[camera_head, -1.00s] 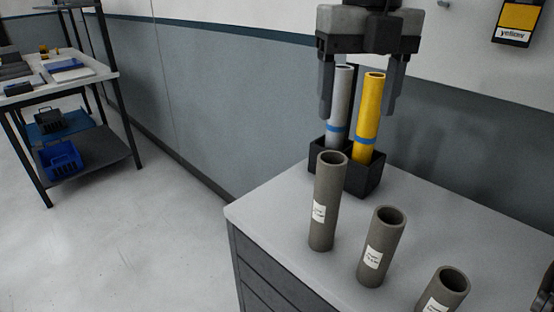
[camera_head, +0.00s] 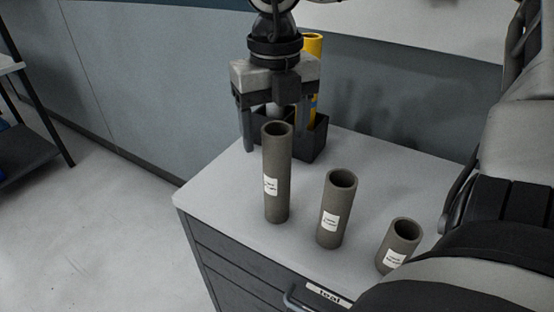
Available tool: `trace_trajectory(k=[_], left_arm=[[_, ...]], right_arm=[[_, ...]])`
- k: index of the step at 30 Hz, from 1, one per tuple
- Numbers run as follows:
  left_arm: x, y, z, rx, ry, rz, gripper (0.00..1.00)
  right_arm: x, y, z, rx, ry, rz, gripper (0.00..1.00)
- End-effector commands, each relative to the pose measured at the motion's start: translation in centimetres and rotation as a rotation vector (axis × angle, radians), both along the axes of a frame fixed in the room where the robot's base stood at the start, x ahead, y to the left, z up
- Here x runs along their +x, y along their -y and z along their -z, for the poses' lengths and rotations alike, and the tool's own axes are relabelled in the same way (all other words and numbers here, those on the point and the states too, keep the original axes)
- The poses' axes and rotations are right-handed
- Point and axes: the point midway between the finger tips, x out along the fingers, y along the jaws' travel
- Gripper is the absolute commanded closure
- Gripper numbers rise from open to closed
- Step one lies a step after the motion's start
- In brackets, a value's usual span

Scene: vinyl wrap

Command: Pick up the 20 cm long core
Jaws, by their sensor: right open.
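Three grey-brown cores stand upright in a row on the cabinet top, each with a small white label too small to read. The tallest core (camera_head: 277,185) is at the left, a middle-height core (camera_head: 337,208) is in the middle, and the shortest core (camera_head: 400,243) is at the right, partly hidden by my arm. I cannot tell from the labels which is 20 cm. My right gripper (camera_head: 276,138) points down, open and empty, around or just behind the upper end of the tallest core. It does not visibly touch it. My left gripper is not in view.
A black holder (camera_head: 312,143) with a yellow roll (camera_head: 313,46) and a pale roll stands behind the tallest core, close to the gripper. The cabinet top (camera_head: 225,185) is clear at its left. A drawer label and handle show at the front. A dark shelf stands far left.

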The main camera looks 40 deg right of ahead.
Motion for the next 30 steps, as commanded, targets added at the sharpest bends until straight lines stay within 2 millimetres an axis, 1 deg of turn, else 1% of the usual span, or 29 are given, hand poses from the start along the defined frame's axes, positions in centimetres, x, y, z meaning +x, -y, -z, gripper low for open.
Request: trace_trajectory(k=[1, 3, 6, 9, 17, 18, 20, 21, 23, 24, 30], left_arm=[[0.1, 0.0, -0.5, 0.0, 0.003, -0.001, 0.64], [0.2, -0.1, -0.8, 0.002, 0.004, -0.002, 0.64], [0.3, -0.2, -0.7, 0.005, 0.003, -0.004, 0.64], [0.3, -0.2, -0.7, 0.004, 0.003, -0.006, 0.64], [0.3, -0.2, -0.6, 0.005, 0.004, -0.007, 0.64], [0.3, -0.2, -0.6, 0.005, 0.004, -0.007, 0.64], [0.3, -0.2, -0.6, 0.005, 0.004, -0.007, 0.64], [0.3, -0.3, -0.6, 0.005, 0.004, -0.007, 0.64], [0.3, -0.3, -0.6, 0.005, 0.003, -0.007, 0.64], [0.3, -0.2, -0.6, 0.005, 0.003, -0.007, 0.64], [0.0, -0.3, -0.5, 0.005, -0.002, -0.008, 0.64]], right_arm=[[-0.2, 0.0, 0.6, 0.002, -0.007, 0.0, 0.31], [-0.3, 0.1, 1.7, 0.004, -0.008, -0.001, 0.31], [-0.3, 0.1, 3.3, 0.002, -0.006, 0.0, 0.31], [-0.3, 0.1, 4.2, 0.001, -0.004, 0.001, 0.31], [-0.3, 0.2, 4.4, 0.001, 0.0, 0.001, 0.31], [-0.3, 0.2, 4.4, 0.001, 0.0, 0.001, 0.42], [-0.3, 0.2, 4.4, 0.001, 0.0, 0.001, 0.59], [-0.3, 0.2, 4.4, 0.001, 0.0, 0.001, 0.7], [-0.3, 0.2, 4.4, 0.001, 0.0, 0.001, 0.87], [-0.2, 0.2, 4.4, 0.001, 0.0, 0.001, 0.93], [-0.2, 0.2, 4.4, 0.001, 0.001, 0.001, 0.93]])
